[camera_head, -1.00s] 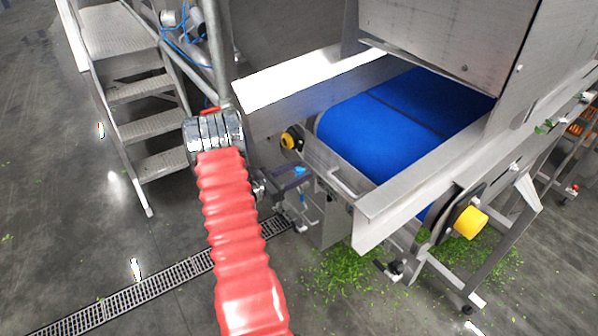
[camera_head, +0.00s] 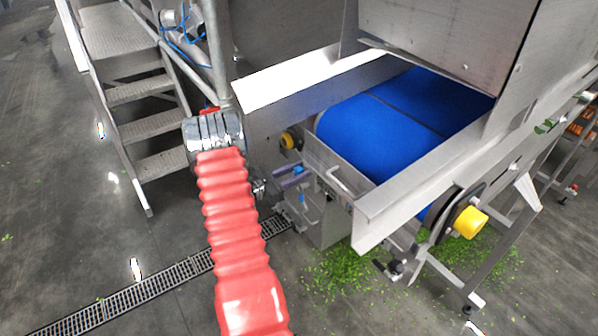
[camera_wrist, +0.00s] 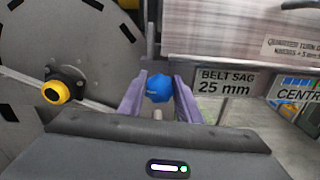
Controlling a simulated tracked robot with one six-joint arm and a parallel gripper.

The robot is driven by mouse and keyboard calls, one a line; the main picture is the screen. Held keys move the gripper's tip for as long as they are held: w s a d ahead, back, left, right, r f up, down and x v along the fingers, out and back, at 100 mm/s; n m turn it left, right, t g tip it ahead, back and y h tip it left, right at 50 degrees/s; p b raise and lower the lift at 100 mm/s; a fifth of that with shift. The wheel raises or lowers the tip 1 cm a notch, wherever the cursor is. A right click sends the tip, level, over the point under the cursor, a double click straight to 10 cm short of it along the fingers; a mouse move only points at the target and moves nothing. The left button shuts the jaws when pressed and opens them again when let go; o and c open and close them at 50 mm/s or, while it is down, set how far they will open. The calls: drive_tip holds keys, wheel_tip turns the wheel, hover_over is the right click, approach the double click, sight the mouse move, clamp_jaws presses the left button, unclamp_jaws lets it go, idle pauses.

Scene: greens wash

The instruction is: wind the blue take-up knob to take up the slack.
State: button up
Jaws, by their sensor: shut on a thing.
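The blue take-up knob (camera_wrist: 158,88) sits between the two purple fingertips of my gripper (camera_wrist: 159,80) in the wrist view. The fingers are shut on it, one on each side. In the head view my gripper (camera_head: 292,176) reaches to the near end of the conveyor, below its frame; the knob is small and mostly hidden there. A label (camera_wrist: 225,83) right of the knob reads "BELT SAG 25 mm". The wide blue belt (camera_head: 365,135) lies on the conveyor in the head view.
A yellow-hubbed knob (camera_wrist: 56,91) is left of my gripper on a grey disc. A larger yellow one (camera_head: 470,222) is on the conveyor's right side. Metal steps (camera_head: 150,130) stand at left. Green scraps (camera_head: 345,270) lie on the floor near a drain grate (camera_head: 170,285).

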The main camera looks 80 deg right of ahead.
drive_tip(key=m, duration=0.3)
drive_tip(key=shift+a+m, duration=0.15)
drive_tip(key=shift+m, duration=0.15)
drive_tip(key=m, duration=0.3)
drive_tip(key=shift+f+m, duration=0.1)
drive_tip(key=shift+m, duration=0.2)
drive_tip(key=m, duration=0.6)
drive_tip(key=shift+s+a+f, duration=0.1)
drive_tip(key=shift+s+f, duration=0.05)
drive_tip(key=m, duration=0.6)
drive_tip(key=shift+f+m, duration=0.2)
drive_tip(key=shift+m, duration=0.1)
drive_tip(key=m, duration=0.3)
drive_tip(key=shift+f+m, duration=0.1)
drive_tip(key=shift+m, duration=1.9)
drive_tip(key=shift+f, duration=0.1)
drive_tip(key=o, duration=1)
drive_tip(key=shift+r, duration=0.2)
